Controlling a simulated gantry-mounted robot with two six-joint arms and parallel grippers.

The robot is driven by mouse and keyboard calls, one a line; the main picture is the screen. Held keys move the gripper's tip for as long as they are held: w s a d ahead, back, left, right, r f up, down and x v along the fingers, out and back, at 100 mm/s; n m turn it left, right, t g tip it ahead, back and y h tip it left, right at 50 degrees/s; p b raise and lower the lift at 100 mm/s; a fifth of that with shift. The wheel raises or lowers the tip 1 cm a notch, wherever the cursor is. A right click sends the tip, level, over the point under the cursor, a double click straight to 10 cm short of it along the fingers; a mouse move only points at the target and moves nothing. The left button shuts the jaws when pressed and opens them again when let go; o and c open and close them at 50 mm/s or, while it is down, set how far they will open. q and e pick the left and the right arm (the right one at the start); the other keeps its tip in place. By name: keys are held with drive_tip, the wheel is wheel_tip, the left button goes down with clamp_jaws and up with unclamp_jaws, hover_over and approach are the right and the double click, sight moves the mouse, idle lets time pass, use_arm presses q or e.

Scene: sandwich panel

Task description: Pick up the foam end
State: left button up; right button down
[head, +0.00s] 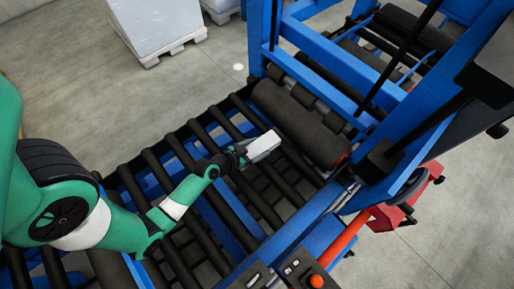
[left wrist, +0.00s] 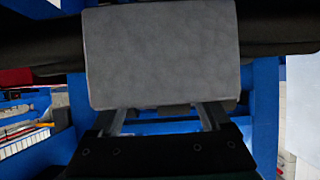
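The foam end, a pale grey block (head: 264,146), is at the tip of my left gripper (head: 240,153) in the head view, over the dark rollers. In the left wrist view the grey block (left wrist: 161,55) fills the upper middle, directly in front of the gripper. The two fingers (left wrist: 163,119) are spread apart and run up behind the block, so their tips are hidden. The gripper appears shut on the block, though the contact itself does not show. My right gripper is not in view.
A roller conveyor (head: 185,150) with a blue frame lies under the left arm. A large dark roller (head: 300,122) and a tall blue machine frame (head: 335,62) stand just beyond the block. A white stack on a pallet (head: 157,25) stands at the back. Open floor (head: 75,75) lies left.

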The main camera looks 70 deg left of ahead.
use_arm(q)
drive_tip(key=c, duration=0.9)
drive_tip(key=shift+r, duration=0.1)
